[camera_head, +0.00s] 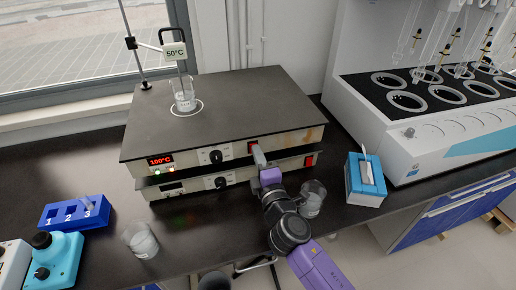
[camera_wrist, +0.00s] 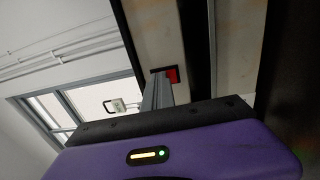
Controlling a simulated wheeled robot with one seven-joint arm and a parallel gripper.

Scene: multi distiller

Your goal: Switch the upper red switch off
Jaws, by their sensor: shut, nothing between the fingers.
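Two flat heating units are stacked on the bench. The upper unit (camera_head: 185,157) has a lit red display reading 100°C, a black knob (camera_head: 216,156) and a red switch (camera_head: 253,146) at the right of its front. My gripper (camera_head: 259,156) is shut and empty, its tips at or just in front of this upper switch and partly covering it. In the wrist view the red switch (camera_wrist: 173,76) shows just beyond the fingertips (camera_wrist: 158,84); I cannot tell whether they touch. The lower unit (camera_head: 190,186) has a dark display and its own red switch (camera_head: 309,160).
A beaker (camera_head: 184,100) stands on the upper plate below a 50°C controller (camera_head: 175,52). Beakers stand on the bench at front left (camera_head: 140,240) and right of my gripper (camera_head: 312,198). A blue tissue box (camera_head: 366,180) and white multi-station apparatus (camera_head: 370,125) are at right.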

